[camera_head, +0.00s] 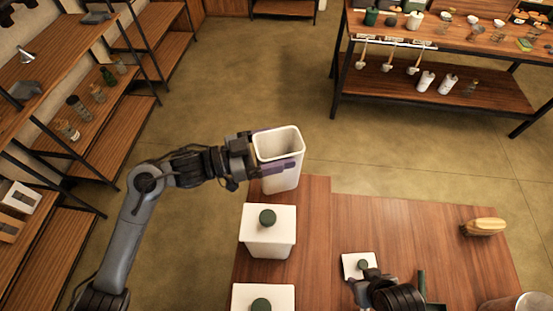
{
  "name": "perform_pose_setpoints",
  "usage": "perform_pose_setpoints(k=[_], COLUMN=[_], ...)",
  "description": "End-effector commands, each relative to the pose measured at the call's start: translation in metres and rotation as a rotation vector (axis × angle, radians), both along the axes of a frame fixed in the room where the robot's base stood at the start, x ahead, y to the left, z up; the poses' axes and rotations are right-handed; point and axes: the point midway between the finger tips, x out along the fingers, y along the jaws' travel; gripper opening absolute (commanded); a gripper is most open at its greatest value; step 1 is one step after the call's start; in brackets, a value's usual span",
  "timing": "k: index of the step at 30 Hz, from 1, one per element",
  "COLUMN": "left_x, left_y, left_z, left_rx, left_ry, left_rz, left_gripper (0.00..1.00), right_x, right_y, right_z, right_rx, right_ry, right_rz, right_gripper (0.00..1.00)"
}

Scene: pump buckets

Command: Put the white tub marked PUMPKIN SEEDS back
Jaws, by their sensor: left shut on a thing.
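A white open tub (280,178) is at the far left end of the wooden table (330,222). No lettering shows on the side facing me. My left gripper (277,150) is shut on this tub, with a finger along its near side close to the rim. I cannot tell whether its base touches the table. My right gripper (365,281) is at the lid's near edge, seen from above. Its jaw opening is not clear.
Two white tubs with lids and green knobs, the nearer-to-middle tub (283,235) and the front tub (243,297), stand in line with the open tub. A yellow striped object (485,227) lies at the right. A glass container (525,303) is at the lower right. Shelves (130,75) line the left.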

Motion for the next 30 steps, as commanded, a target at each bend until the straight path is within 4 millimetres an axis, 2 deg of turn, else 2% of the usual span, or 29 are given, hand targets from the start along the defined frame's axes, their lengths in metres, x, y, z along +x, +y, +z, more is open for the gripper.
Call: perform_pose_setpoints(k=[5,13,26,27,30], left_x=[0.0,0.0,0.0,0.0,0.0], left_y=[0.0,0.0,0.0,0.0,0.0], left_z=[-0.008,-0.038,-0.044,-0.044,-0.044], left_rx=[-0.002,-0.002,-0.002,0.0,0.0], left_ry=[-0.001,0.002,-0.002,-0.001,-0.001], left_rz=[0.0,0.0,0.0,-0.001,-0.001], left_gripper=[0.0,0.0,0.0,0.85,1.0], right_x=[0.0,0.001,0.001,0.001,0.001], right_y=[0.0,0.0,0.002,0.002,0.002], right_z=[0.0,0.0,-0.001,-0.001,-0.001], right_rx=[-0.001,0.001,0.009,0.009,0.009], right_ry=[-0.001,-0.002,-0.002,-0.002,-0.002], right_rz=[0.0,-0.002,-0.006,-0.006,-0.006], right_gripper=[0.43,0.43,0.43,0.43,0.43])
